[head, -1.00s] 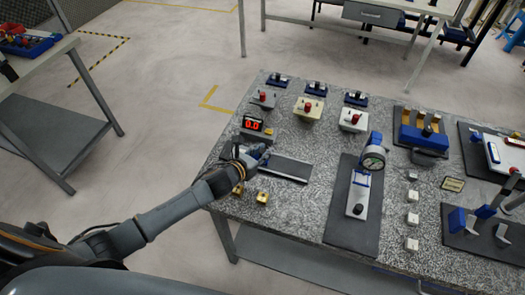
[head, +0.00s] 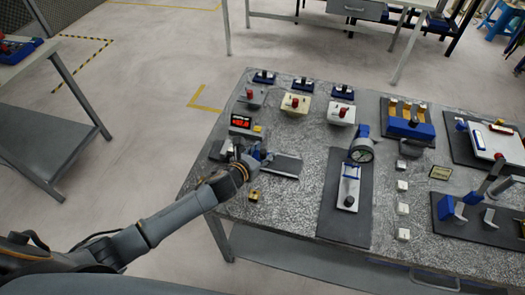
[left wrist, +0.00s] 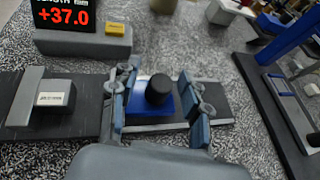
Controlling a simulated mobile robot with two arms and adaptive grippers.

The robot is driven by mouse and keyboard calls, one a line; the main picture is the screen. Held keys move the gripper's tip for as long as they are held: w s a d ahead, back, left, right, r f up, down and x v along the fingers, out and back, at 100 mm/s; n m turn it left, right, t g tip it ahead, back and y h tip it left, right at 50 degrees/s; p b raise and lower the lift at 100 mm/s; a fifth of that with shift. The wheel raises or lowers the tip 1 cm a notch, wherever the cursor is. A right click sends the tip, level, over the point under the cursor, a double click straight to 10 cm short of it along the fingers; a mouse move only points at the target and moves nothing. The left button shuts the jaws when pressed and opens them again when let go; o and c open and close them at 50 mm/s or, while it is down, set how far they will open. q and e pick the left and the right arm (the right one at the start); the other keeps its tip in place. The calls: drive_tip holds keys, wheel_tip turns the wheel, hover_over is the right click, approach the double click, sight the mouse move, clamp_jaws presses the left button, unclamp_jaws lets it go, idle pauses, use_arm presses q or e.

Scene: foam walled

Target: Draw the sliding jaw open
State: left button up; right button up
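The sliding jaw (left wrist: 184,101) is a blue block with an upright black knob (left wrist: 158,90), on a dark flat rail (left wrist: 75,120). My left gripper (left wrist: 162,108) is open astride it, one finger on each side of the knob. The left finger is close against the block's left side; I cannot tell if it touches. A gap shows between knob and right finger. The grey fixed end (left wrist: 25,98) with a labelled block stands left, with bare rail between. The display (left wrist: 66,15) reads +37.0. In the head view my left gripper (head: 256,157) covers much of the jaw. My right gripper is out of view.
Behind the rail stand the display box (head: 243,124) and a red-knobbed box (head: 252,97). A dial gauge stand (head: 348,190) on a dark mat is to the right. The rail's right end (head: 285,166) is clear.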

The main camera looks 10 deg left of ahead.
use_arm(q)
drive_tip(key=v, duration=1.2)
drive_tip(key=shift+s, duration=0.1)
